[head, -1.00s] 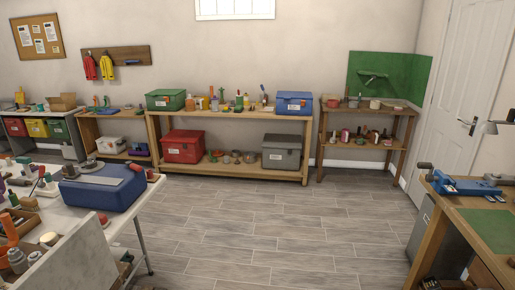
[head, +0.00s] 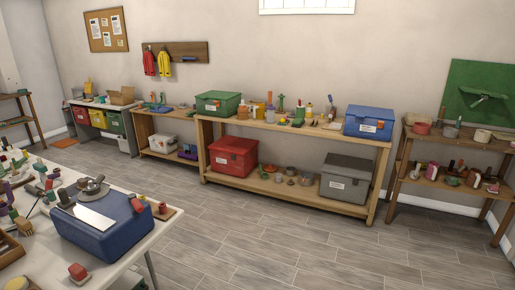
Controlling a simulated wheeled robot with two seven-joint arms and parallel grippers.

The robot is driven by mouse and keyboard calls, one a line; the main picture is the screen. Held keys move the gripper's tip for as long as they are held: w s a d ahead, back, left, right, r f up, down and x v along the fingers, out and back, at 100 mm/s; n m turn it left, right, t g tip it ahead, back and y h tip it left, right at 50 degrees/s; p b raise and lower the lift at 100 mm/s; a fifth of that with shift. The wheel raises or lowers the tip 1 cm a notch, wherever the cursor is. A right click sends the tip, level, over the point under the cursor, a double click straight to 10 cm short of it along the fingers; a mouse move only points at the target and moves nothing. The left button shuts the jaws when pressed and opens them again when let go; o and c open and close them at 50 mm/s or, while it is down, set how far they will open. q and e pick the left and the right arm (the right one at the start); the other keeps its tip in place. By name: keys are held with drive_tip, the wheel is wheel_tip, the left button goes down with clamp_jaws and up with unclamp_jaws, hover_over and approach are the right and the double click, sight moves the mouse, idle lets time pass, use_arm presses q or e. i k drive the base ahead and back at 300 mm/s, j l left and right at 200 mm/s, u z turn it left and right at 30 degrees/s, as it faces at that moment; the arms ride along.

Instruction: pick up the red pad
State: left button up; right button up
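A flat orange-red pad (head: 65,143) lies on the floor at the far left, in front of the bin bench; it is small in view and its details cannot be told. No gripper of mine shows in the head view, so nothing can be seen near the pad from my arms.
A cluttered white table (head: 135,240) with a blue box (head: 105,232) fills the near left. A bench with red, yellow and green bins (head: 98,119) stands far left beside a wooden shelf (head: 15,95). A long wooden rack (head: 290,128) lines the wall. Grey floor (head: 270,245) is clear mid-right.

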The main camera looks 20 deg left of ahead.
sight(78, 275)
drive_tip(key=i+u, duration=0.45)
drive_tip(key=i+l+u, duration=0.1)
drive_tip(key=i+u, duration=0.35)
drive_tip(key=i+l+u, duration=0.4)
drive_tip(key=i+j, duration=0.05)
drive_tip(key=i, duration=0.05)
